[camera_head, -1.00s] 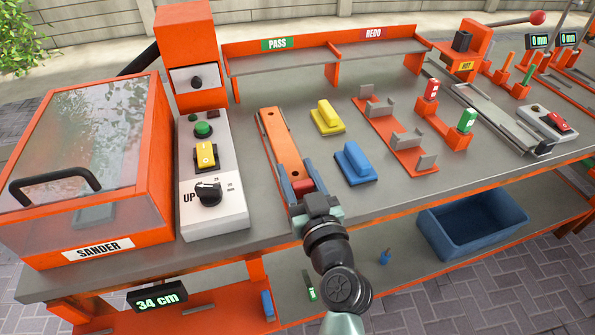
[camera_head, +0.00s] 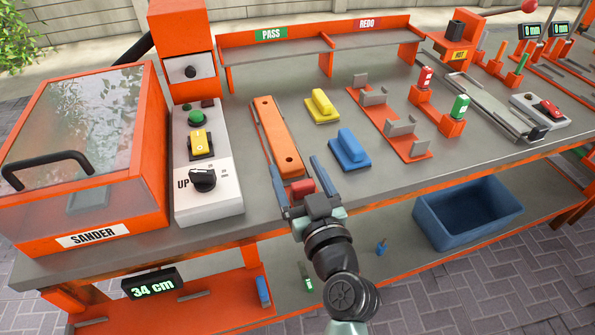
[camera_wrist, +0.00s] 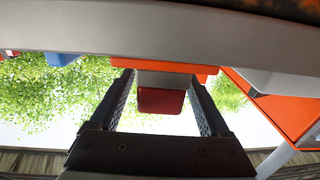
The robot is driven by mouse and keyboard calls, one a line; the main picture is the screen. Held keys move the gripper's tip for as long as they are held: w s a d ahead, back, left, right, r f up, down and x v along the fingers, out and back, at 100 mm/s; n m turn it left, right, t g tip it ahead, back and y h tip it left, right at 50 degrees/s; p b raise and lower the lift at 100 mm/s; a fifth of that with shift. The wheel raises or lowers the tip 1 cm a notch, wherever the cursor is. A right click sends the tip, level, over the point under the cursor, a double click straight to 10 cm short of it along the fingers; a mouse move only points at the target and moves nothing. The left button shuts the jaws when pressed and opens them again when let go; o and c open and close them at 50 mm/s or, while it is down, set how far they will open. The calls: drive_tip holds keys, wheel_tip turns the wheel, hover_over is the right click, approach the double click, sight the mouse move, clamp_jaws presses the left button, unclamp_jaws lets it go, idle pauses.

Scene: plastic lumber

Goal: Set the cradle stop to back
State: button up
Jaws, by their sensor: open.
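A red block (camera_head: 302,188) is at the front end of a long orange bar (camera_head: 275,132) with round holes, near the bench's front edge. No label marks the cradle stop, and I cannot tell for sure that this block is it. My gripper (camera_head: 292,161) is open, its two fingers on either side of the block. In the wrist view the red block (camera_wrist: 160,101) shows between the open fingers, with a gap on each side. A rack with grey brackets (camera_head: 402,127) on an orange base stands farther right.
A sander box (camera_head: 90,234) and control panel (camera_head: 208,195) stand left. Yellow (camera_head: 322,106) and blue (camera_head: 349,150) handled blocks lie right of the bar. Red (camera_head: 424,78) and green (camera_head: 460,107) blocks stand farther right. A blue bin (camera_head: 468,236) sits below.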

drive_tip(key=shift+s, duration=0.1)
drive_tip(key=b+v, duration=0.2)
drive_tip(key=v, duration=1)
drive_tip(key=shift+s, duration=0.4)
drive_tip(key=shift+d, duration=0.15)
